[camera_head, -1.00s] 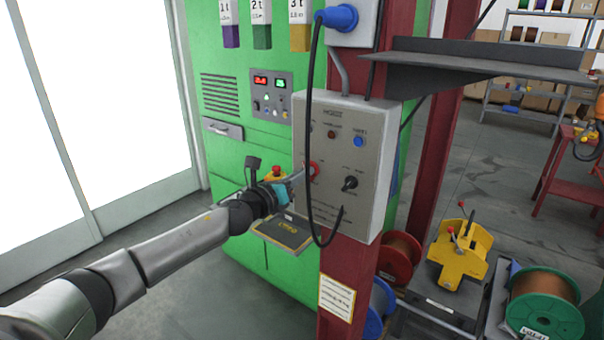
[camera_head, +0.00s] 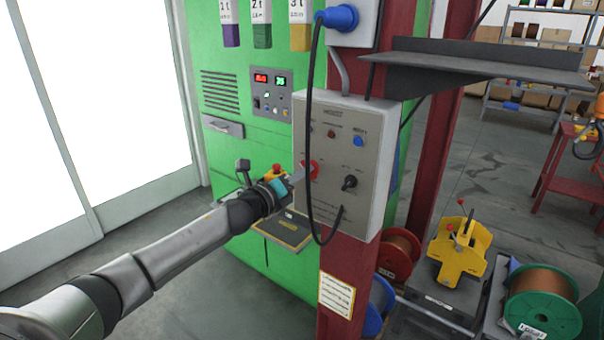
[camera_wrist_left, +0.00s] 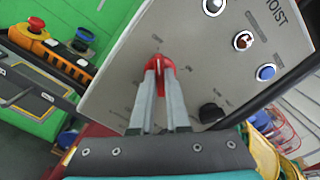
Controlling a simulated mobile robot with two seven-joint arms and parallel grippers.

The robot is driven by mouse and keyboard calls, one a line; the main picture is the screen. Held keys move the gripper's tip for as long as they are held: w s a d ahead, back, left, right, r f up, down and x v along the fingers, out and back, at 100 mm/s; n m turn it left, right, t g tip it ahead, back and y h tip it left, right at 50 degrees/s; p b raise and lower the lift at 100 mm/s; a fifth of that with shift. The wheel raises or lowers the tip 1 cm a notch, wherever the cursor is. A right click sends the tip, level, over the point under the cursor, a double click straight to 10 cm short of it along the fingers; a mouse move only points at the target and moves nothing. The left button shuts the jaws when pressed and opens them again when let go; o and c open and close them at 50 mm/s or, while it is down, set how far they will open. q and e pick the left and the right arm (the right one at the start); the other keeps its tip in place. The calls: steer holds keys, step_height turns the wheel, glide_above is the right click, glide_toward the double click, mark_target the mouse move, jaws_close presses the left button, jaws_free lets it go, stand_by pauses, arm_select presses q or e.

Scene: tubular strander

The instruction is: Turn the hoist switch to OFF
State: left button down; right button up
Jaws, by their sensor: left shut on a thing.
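The hoist box (camera_head: 365,130) is a grey panel on a red column. It also shows in the left wrist view (camera_wrist_left: 180,35). A red rotary switch (camera_wrist_left: 158,63) sits on its face, and it shows partly in the head view (camera_head: 313,170). My left gripper (camera_wrist_left: 160,75) is shut on the red switch, its two fingers hiding much of it. In the head view my left gripper (camera_head: 300,175) reaches the panel from the left. A black knob (camera_head: 349,183) sits right of the red switch. The small labels are too blurred to read. My right gripper is not in view.
A black cable (camera_head: 308,120) loops down in front of the panel from a blue plug (camera_head: 338,17). A grey shelf (camera_head: 480,60) juts out at the right. A green cabinet (camera_head: 225,150) stands behind. Wire spools (camera_head: 540,300) and a yellow device (camera_head: 458,252) stand lower right.

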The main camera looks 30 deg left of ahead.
arm_select(q)
steer(key=c, duration=0.9)
jaws_free()
steer(key=s+a+b, duration=0.1)
steer(key=s+b, duration=0.1)
steer(key=s, duration=1.3)
steer(key=shift+s+a, duration=0.1)
steer(key=shift+f, duration=0.1)
